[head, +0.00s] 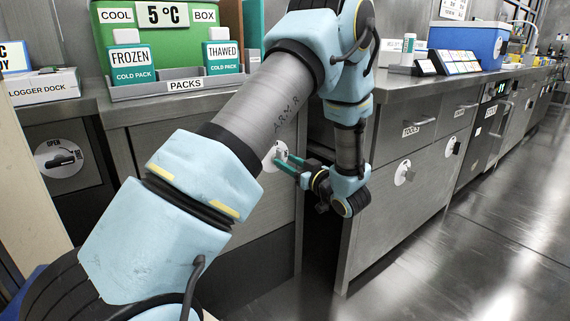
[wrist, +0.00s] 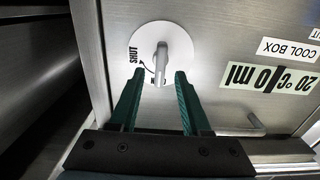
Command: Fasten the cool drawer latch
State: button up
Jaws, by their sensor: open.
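The cool drawer latch is a round white plate (wrist: 177,37) with a grey turning handle (wrist: 161,60) on a steel front. The latch plate also shows small in the head view (head: 268,160), partly behind my gripper. My gripper (wrist: 158,78) is open, with one green finger on each side of the handle's lower end. I cannot tell whether either finger touches it. In the head view my gripper (head: 284,160) points left at the latch.
A bar handle (wrist: 240,130) and COOL BOX label (wrist: 288,49) are on the steel front. Above, the counter holds a packs tray (head: 150,90) and green cool box (head: 180,45). A right-hand cabinet (head: 390,215) stands close to my wrist. Floor (head: 480,260) is clear at right.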

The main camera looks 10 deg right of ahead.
jog(key=shift+x, duration=0.85)
jog(key=shift+c, duration=0.3)
grip_shut()
